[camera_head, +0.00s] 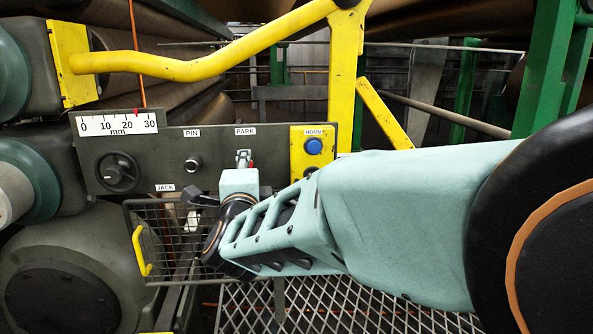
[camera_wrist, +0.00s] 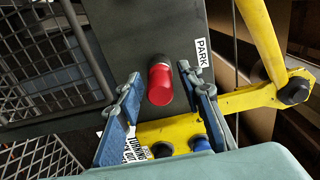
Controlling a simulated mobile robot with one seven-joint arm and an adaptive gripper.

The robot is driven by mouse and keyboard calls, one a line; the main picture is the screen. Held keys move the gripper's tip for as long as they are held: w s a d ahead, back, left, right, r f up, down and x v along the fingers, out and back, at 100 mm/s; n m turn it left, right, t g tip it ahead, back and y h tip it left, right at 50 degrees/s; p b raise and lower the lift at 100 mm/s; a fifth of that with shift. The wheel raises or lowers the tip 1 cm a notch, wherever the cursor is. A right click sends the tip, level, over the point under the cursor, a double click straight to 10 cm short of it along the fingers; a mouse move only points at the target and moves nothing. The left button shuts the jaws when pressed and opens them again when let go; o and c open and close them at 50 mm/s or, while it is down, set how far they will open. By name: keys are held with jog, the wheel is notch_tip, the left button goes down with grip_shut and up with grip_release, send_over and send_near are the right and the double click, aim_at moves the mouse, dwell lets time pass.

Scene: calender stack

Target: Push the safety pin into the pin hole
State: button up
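The safety pin (camera_wrist: 160,84) is a red cylinder with a black collar, standing out of the grey panel beside the PARK label in the wrist view. My gripper (camera_wrist: 158,76) is open, with one blue-grey finger on each side of the pin and a visible gap to each. In the head view my gripper (camera_head: 243,157) is at the panel just below the PARK label and hides most of the pin. The pin hole (camera_head: 193,163) is a round metal-rimmed socket below the PIN label, left of my gripper. Nothing is seen in it.
A yellow HORN box with a blue button (camera_head: 313,146) is right of my gripper. A black knob (camera_head: 117,171) sits below the mm scale at left. A yellow bar (camera_head: 190,66) crosses above.

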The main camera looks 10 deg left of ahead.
jog(key=shift+r, duration=0.1)
grip_shut()
jog(key=shift+b+v, duration=0.3)
jog(key=shift+v, duration=1.4)
dwell(0.9)
jog(key=shift+b+v, duration=0.4)
jog(key=shift+v, duration=2.45)
jog(key=shift+r, duration=0.1)
jog(key=shift+p+x, duration=0.3)
jog(key=shift+x, duration=2.05)
